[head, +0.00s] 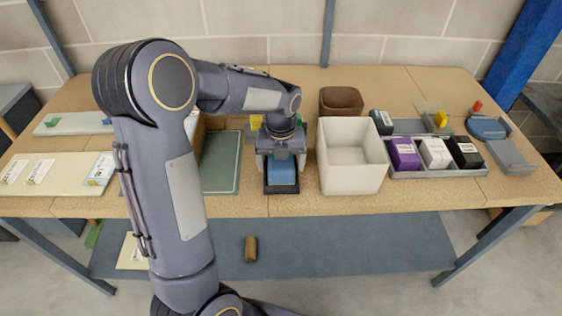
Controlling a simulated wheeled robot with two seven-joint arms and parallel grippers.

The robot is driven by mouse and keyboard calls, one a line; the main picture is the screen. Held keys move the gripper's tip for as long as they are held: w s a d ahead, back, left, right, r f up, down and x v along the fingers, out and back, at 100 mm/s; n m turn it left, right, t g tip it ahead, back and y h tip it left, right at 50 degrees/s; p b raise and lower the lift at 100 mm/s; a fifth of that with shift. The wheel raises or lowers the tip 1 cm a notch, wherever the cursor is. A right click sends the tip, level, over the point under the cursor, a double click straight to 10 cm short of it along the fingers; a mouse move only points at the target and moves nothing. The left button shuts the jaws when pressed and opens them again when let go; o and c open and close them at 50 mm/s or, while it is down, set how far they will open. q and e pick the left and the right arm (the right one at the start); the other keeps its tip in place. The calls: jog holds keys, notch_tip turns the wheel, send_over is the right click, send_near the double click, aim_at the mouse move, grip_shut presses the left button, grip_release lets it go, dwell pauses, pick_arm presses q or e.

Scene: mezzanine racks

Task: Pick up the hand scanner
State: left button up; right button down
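My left arm reaches in over the table, and its gripper (283,161) points down near the table's front middle. Directly below it is a blue block-like thing (283,176) in a dark, shallow holder (282,190). It may be the hand scanner, but the gripper hides its upper part and I cannot tell for sure. The finger parts show on both sides above it; whether they touch it is hidden. My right gripper is out of view.
A white open bin (352,182) stands close right of the gripper, with a brown bin (341,101) behind. A grey tray (437,173) holds purple, white and black boxes. A green mat (220,165) lies left. A brown object (251,248) lies on the lower shelf (350,250).

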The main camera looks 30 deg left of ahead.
pick_arm(q)
jog(key=shift+f, duration=0.25)
dwell(0.4)
jog(key=c, duration=1.2)
jog(key=shift+c, duration=0.2)
jog(key=shift+r, duration=0.15)
